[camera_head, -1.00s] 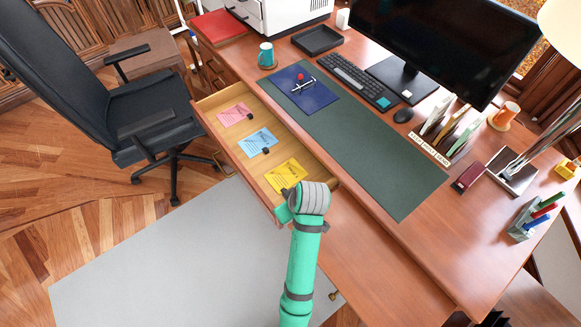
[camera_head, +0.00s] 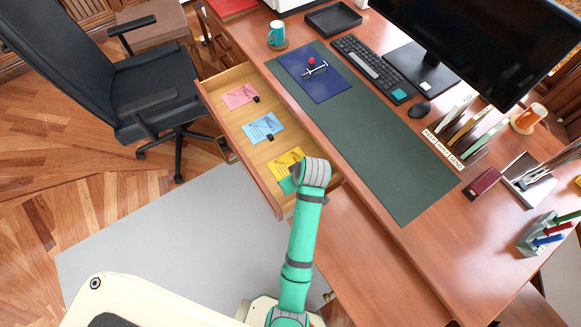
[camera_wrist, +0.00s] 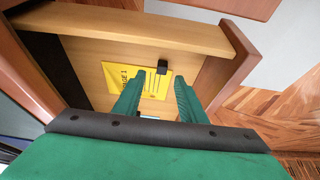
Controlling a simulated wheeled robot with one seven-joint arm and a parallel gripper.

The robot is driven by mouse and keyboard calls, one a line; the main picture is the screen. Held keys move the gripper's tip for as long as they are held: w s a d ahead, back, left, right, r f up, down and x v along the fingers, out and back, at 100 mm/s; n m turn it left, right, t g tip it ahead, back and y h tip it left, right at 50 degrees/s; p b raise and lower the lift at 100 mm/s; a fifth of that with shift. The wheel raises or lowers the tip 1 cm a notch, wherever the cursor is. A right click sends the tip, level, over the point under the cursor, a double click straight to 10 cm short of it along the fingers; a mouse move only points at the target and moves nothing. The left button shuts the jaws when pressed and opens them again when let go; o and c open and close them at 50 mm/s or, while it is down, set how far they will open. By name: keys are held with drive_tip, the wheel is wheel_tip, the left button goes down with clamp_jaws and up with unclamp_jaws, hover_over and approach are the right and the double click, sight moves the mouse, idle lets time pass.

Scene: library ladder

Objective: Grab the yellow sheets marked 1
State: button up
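The yellow sheets (camera_head: 287,162) lie in the open drawer (camera_head: 232,77), at the end nearest my arm. In the wrist view the yellow sheets (camera_wrist: 124,77) show large print ending in 1, and a black clip (camera_wrist: 162,67) sits on their edge. My gripper (camera_wrist: 158,95) is open, its two green fingers apart above the drawer and pointing at the clip end of the sheets. No contact with the sheets is visible.
Pink sheets (camera_head: 240,96) and blue sheets (camera_head: 263,127), each with a black clip, lie farther along the drawer. The drawer's walls stand close around the sheets. A black chair (camera_head: 150,95) stands at left.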

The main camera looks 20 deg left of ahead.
drive_tip(key=shift+s+x, duration=0.2)
drive_tip(key=shift+x, duration=2.15)
drive_tip(key=shift+a, duration=0.1)
clamp_jaws()
